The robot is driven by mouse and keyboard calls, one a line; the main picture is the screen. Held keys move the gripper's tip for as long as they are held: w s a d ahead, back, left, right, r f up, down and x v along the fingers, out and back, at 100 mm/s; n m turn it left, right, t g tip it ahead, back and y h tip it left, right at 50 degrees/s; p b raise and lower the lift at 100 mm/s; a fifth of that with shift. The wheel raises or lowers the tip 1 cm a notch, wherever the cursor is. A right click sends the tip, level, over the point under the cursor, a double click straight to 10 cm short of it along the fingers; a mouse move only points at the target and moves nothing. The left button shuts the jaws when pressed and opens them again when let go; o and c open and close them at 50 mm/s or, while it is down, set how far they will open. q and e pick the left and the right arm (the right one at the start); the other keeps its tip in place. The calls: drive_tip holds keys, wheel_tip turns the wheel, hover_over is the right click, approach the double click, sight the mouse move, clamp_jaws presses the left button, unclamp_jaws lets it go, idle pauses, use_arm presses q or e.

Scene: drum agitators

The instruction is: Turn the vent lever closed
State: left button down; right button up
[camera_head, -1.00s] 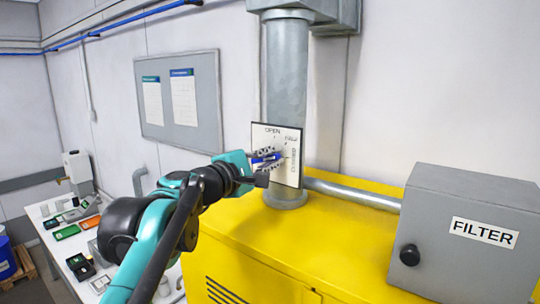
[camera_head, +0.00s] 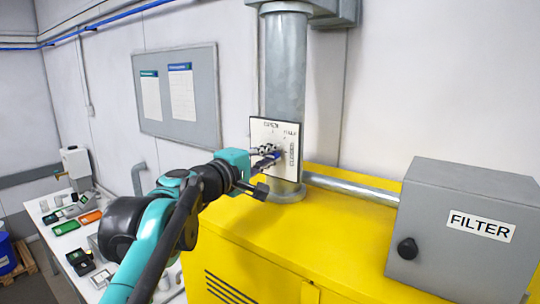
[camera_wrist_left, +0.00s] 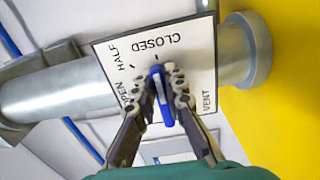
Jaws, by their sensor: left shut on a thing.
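The blue vent lever (camera_wrist_left: 161,95) is mounted on a white dial plate (camera_head: 260,132) fixed to the grey vertical duct (camera_head: 285,70). The plate carries the words OPEN, HALF, CLOSED and VENT. My left gripper (camera_head: 267,157) is at the plate with its fingers on both sides of the lever. In the left wrist view, the gripper (camera_wrist_left: 164,88) is shut on the lever. There the lever's far end lies near the CLOSED lettering, roughly in line with it. The fingers hide part of the lever and OPEN. My right gripper is not in view.
A yellow cabinet (camera_head: 250,240) stands below the duct. A grey FILTER box (camera_head: 470,200) with a black knob sits on it at the right, and a pipe (camera_head: 350,188) runs between. A white table (camera_head: 60,235) with small devices is at the left.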

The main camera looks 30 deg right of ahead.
use_arm(q)
drive_tip(key=c, duration=1.6)
unclamp_jaws()
drive_tip(key=shift+d, duration=0.15)
drive_tip(key=shift+o, duration=0.2)
drive_tip(key=v, duration=1.2)
drive_tip(key=shift+f, duration=0.1)
